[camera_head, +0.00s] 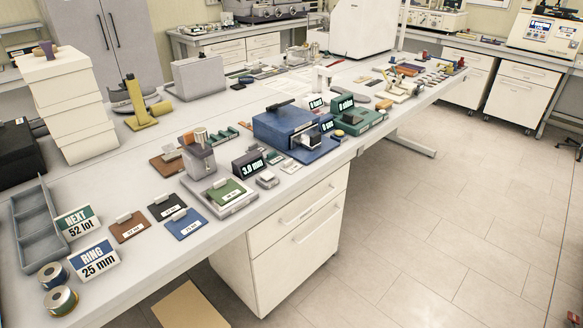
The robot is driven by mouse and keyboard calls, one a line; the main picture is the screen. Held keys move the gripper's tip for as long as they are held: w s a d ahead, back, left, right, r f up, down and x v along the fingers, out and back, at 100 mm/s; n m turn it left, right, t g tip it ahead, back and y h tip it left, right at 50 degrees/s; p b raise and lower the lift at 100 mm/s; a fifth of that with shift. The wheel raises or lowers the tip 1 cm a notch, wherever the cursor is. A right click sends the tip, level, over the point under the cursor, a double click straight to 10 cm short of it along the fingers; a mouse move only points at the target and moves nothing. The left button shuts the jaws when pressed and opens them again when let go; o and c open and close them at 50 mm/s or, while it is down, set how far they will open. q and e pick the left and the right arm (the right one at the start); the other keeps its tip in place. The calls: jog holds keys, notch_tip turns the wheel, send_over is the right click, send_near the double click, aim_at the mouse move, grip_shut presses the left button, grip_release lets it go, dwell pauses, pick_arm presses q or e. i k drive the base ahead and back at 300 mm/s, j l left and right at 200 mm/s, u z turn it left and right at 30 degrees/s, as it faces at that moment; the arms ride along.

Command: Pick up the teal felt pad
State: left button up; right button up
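Neither of my grippers is in view. I cannot tell for certain which item is the teal felt pad. A small green pad with a light label (227,192) lies flat on the grey base plate (240,205) of a gauge, near the front edge of the bench. To its left lie a blue pad (185,225), a dark pad (166,208) and a brown pad (127,228), each with a light tag. A dark display reading "3.0 mm" (249,165) stands behind the green pad.
A grey divided tray (38,225), "NEXT" and "RING" signs (93,262) and two round spools (60,301) stand at the left end. A blue instrument (280,128) and a green one (355,118) stand farther right. Bare bench (110,180) lies behind the pads.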

aim_at(272, 158)
jog(key=i+j, duration=0.15)
jog(key=i, duration=0.25)
jog(key=i+j, duration=0.15)
jog(key=i, duration=0.3)
